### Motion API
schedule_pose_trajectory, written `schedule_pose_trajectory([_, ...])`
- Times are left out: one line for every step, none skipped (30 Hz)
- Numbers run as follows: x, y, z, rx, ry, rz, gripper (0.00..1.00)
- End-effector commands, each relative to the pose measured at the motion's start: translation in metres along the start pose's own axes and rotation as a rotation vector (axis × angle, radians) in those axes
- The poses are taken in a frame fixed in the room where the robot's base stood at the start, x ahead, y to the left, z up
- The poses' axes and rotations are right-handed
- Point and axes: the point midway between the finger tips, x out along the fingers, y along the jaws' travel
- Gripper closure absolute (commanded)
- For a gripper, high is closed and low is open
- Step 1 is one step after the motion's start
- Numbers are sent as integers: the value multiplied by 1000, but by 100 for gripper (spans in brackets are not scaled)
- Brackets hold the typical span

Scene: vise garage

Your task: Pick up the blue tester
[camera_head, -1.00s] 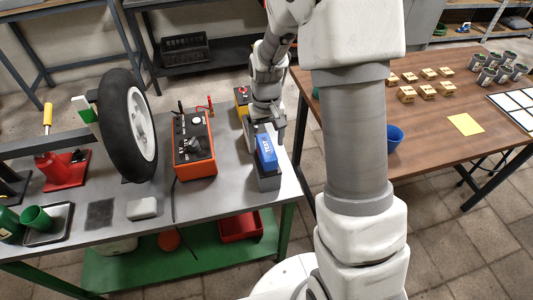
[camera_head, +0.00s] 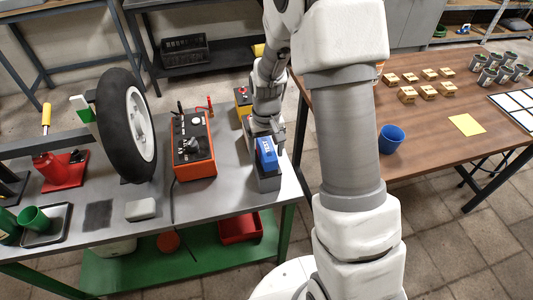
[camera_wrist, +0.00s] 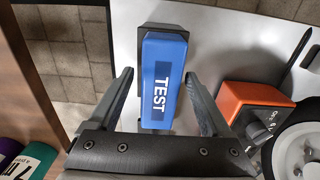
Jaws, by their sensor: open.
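The blue tester (camera_head: 267,153), marked TEST, sits on a dark grey block or stand (camera_head: 266,181) at the right edge of the grey workbench. My gripper (camera_head: 268,137) is above it in the head view. In the wrist view the tester (camera_wrist: 163,75) lies between the two open fingers of my gripper (camera_wrist: 160,88), with gaps on both sides. The fingers do not touch it. The tester's near end is close to the gripper's palm, and part of its stand (camera_wrist: 146,45) shows beside it.
An orange box with switches (camera_head: 193,150) stands left of the tester. A yellow-and-black box (camera_head: 242,100) is behind. A wheel (camera_head: 127,125) stands farther left. A blue cup (camera_head: 390,139) sits on the wooden table (camera_head: 425,175) to the right.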

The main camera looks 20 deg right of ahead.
Motion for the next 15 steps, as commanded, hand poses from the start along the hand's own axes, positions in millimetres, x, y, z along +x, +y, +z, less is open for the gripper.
schedule_pose_trajectory([1, 0, 0, 0, 0, 0, 18])
schedule_pose_trajectory([1, 0, 0, 0, 0, 0, 18])
schedule_pose_trajectory([1, 0, 0, 0, 0, 0, 18])
schedule_pose_trajectory([1, 0, 0, 0, 0, 0, 18])
schedule_pose_trajectory([1, 0, 0, 0, 0, 0, 18])
schedule_pose_trajectory([1, 0, 0, 0, 0, 0, 18])
schedule_pose_trajectory([1, 0, 0, 0, 0, 0, 18])
schedule_pose_trajectory([1, 0, 0, 0, 0, 0, 18])
schedule_pose_trajectory([1, 0, 0, 0, 0, 0, 18])
schedule_pose_trajectory([1, 0, 0, 0, 0, 0, 23])
schedule_pose_trajectory([1, 0, 0, 0, 0, 0, 28])
schedule_pose_trajectory([1, 0, 0, 0, 0, 0, 36])
schedule_pose_trajectory([1, 0, 0, 0, 0, 0, 41])
schedule_pose_trajectory([1, 0, 0, 0, 0, 0, 46])
schedule_pose_trajectory([1, 0, 0, 0, 0, 0, 53])
